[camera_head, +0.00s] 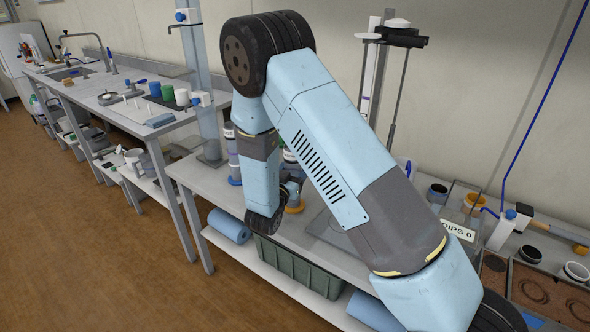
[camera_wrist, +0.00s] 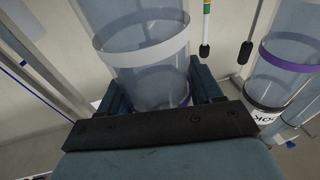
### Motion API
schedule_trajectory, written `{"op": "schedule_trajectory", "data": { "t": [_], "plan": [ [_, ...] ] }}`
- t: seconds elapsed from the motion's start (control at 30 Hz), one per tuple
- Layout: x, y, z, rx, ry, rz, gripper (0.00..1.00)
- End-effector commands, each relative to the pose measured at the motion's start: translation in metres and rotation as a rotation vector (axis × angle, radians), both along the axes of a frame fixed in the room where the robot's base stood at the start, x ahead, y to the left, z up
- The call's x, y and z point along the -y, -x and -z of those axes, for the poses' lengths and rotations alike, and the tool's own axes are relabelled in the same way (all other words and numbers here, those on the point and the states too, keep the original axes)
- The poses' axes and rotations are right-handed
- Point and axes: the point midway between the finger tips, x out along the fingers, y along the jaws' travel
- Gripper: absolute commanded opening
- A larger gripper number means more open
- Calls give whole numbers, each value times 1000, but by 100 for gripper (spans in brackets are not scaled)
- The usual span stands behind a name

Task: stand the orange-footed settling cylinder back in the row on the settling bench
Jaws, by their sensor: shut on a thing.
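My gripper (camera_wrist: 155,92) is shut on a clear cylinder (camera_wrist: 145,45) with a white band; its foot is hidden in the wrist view. In the head view, an orange foot (camera_head: 295,208) shows just below my gripper (camera_head: 292,187), over or on the settling bench (camera_head: 205,179). It appears to belong to the held cylinder, mostly hidden by my arm. I cannot tell whether the foot touches the bench. A cylinder with a blue foot (camera_head: 235,181) stands to the left. In the wrist view, another clear cylinder (camera_wrist: 288,62) with purple and black bands stands to the right, apart from the held one.
A tall stand with a clamp (camera_head: 400,38) rises behind my arm. A clear box labelled "DIPS 0" (camera_head: 458,232) and soil trays (camera_head: 540,290) are at the right. A green crate (camera_head: 297,266) and blue rolls (camera_head: 229,226) lie on the lower shelf.

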Motion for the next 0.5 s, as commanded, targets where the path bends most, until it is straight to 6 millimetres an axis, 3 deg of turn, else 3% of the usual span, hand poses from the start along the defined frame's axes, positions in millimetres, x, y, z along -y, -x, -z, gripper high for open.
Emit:
{"op": "schedule_trajectory", "data": {
  "t": [0.13,0.17,0.4,0.5],
  "plan": [
    [0,0,1,1,0,0,16],
    [0,0,2,0,0,0,66],
    [0,0,2,0,0,0,89],
    [1,0,2,0,0,1,90]
  ]
}}
